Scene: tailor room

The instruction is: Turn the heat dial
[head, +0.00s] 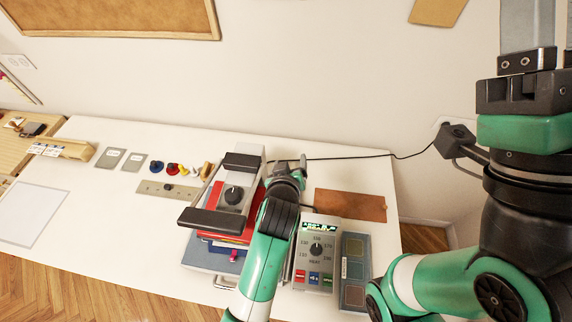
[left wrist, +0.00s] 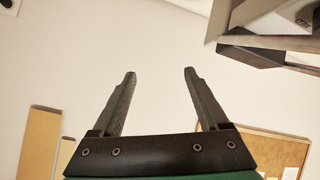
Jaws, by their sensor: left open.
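The heat dial (head: 317,249) is a round black knob on a grey control box (head: 300,275), with numbers around it and HEAT printed below. It shows in the head view, just right of my left arm. My left gripper (head: 302,162) is behind the dial, towards the wall and beside the press, apart from the dial. In the left wrist view the left gripper (left wrist: 160,85) is open, with nothing between its fingers, facing the pale wall.
A press with a black handle and its own knob (head: 233,195) stands left of my left arm on stacked folders. A panel of dark squares (head: 355,270) lies right of the box, a brown mat (head: 350,204) behind it. A black cable runs along the back.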

